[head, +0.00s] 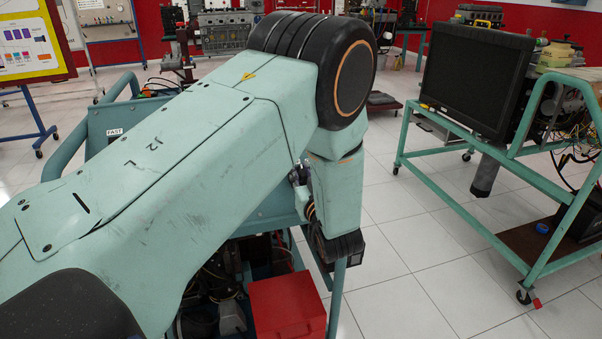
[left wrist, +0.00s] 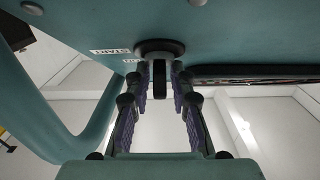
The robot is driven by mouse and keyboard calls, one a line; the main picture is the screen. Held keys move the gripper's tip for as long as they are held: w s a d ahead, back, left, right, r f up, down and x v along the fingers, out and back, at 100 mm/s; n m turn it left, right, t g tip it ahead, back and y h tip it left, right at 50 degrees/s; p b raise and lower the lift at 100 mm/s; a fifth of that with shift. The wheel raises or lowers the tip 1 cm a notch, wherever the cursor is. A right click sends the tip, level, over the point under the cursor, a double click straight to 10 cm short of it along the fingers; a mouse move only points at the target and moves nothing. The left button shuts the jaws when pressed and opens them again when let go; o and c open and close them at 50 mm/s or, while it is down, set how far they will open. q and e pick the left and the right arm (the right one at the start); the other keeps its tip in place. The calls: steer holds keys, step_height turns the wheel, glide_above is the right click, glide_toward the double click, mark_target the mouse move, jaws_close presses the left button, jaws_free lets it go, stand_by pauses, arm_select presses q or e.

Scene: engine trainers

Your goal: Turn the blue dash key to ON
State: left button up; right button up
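The dash key (left wrist: 159,80) shows in the left wrist view as a dark upright tab in a round black switch on the teal panel (left wrist: 235,35). It looks black, not blue, from here. A white label reading START (left wrist: 111,51) is left of the switch, upside down. My left gripper (left wrist: 160,86) has one finger on each side of the key, with narrow gaps visible, so it appears open around it. In the head view, my left arm hides the key and most of the panel. My right gripper is not in view.
The teal trainer stand (head: 85,125) carries a FAST label. A red box (head: 287,305) sits low in it, below my wrist. Another teal stand with a black monitor (head: 477,80) is at the right. The tiled floor between is clear.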

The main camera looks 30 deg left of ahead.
arm_select(q)
steer(key=shift+s+d+r, duration=0.15)
steer(key=shift+s, duration=0.05)
jaws_close()
steer(key=m+t+h+p, duration=0.1)
steer(key=m+h+p, duration=0.1)
steer(key=m, duration=0.1)
steer(key=m+t+h+p, duration=0.2)
steer(key=m+h+p, duration=0.1)
steer(key=m, duration=0.1)
steer(key=shift+r, duration=0.15)
steer(key=m+h+p, duration=0.3)
steer(key=m+p, duration=0.1)
steer(key=shift+m+t+h, duration=0.3)
steer(key=shift+m+t, duration=0.1)
steer(key=shift+f, duration=0.2)
